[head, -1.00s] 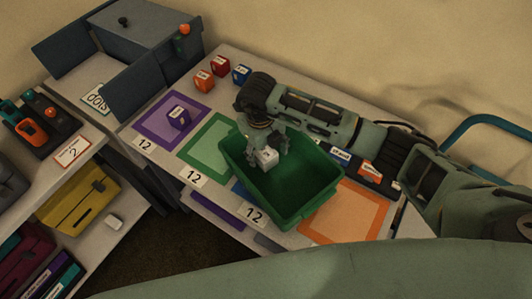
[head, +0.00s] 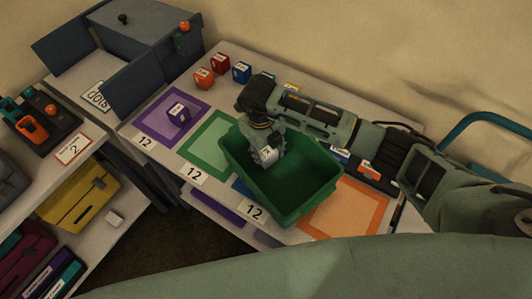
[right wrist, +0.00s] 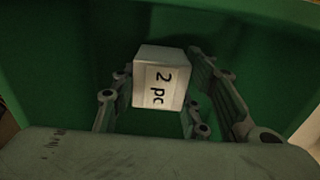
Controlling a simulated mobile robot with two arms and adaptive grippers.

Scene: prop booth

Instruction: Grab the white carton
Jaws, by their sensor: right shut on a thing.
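The white carton (head: 268,155) is a small box inside the green bin (head: 300,204), near the bin's left end. It also shows in the right wrist view (right wrist: 161,80) with a "2 pc" label facing the camera. My right gripper (head: 266,152) reaches down into the bin from the right and is shut on the carton. In the right wrist view its fingers (right wrist: 160,100) stand on either side of the carton, with green bin walls around. I cannot tell whether the carton touches the bin floor. My left gripper is not in view.
The bin stands on a table among coloured squares, purple (head: 157,124), green (head: 206,163) and orange (head: 350,215). A purple box (head: 178,115) stands on the purple square. Orange (head: 204,77), red (head: 219,63) and blue (head: 242,71) boxes stand at the back. A grey cabinet (head: 140,35) is at the far left.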

